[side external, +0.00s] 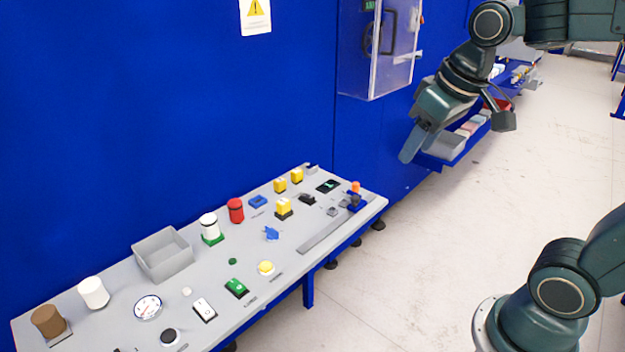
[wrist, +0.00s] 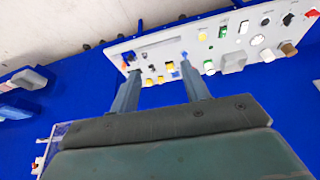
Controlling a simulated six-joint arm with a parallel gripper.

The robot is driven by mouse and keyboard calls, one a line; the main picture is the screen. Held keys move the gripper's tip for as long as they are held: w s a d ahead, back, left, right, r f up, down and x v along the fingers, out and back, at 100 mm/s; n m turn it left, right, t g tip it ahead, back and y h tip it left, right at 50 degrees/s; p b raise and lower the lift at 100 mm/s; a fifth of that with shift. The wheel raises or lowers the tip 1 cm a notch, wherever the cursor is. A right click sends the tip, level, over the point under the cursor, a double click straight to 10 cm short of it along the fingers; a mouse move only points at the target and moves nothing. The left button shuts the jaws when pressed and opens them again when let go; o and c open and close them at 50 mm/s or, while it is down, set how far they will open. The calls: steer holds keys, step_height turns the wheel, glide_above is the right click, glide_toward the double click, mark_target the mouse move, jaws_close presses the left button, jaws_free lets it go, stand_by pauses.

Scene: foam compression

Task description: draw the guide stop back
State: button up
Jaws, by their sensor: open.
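A slotted grey rail (side external: 322,236) runs along the near right part of the grey panel. A small dark blue block with an orange top (side external: 355,196) sits at the rail's far right end; it looks like the guide stop. Small grey blocks (side external: 338,206) are beside it. My gripper (side external: 408,152) is in the air beyond the panel's right end, above and to the right of the stop, apart from everything. In the wrist view my gripper (wrist: 160,84) has its two fingers wide apart with nothing between them. The stop is too small there to make out clearly.
The panel holds yellow, red, green and white knobs and switches, a dial (side external: 148,307) and an open grey bin (side external: 163,256). A blue wall (side external: 170,110) stands behind. A clear-fronted box (side external: 378,50) hangs above the panel's right end. Shelf bins (side external: 447,145) stand beyond my gripper.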

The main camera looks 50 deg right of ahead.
steer(key=w+d+f+g, duration=0.1)
steer(key=w+d, duration=0.3)
steer(key=w, duration=0.5)
steer(key=m+g, duration=0.2)
steer(key=g, duration=0.1)
glide_above(355, 197)
step_height(355, 197, down, 16)
steer(key=shift+d+f, duration=0.1)
steer(key=shift+f, duration=0.15)
step_height(355, 197, down, 14)
steer(key=shift+r, duration=0.25)
jaws_close()
